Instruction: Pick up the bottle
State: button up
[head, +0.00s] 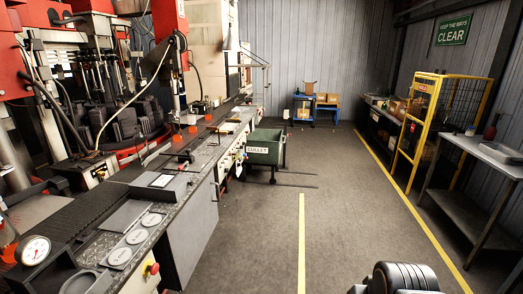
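A dark reddish bottle-shaped object (490,128) with a narrow neck stands upright at the back of the metal table on the right. Several small glowing orange pieces (193,129) sit on the machine line at left; they are too small to tell whether they are bottles. A dark ribbed cylinder at the bottom right seems to be part of my arm. My gripper's fingers are not in view, and nothing shows whether they hold anything.
The metal table (495,154) stands along the right, beside a yellow cage (418,115). A green CULLET bin (264,148) stands beside the long machine line (119,226) at left. A blue cart (327,112) stands at the back. The grey floor (340,210) between is clear.

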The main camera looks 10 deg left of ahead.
aim_at(141, 139)
jog(key=u, duration=0.15)
jog(key=i, duration=2.1)
jog(key=u, duration=0.8)
jog(key=i, duration=0.95)
jog(key=u, duration=0.9)
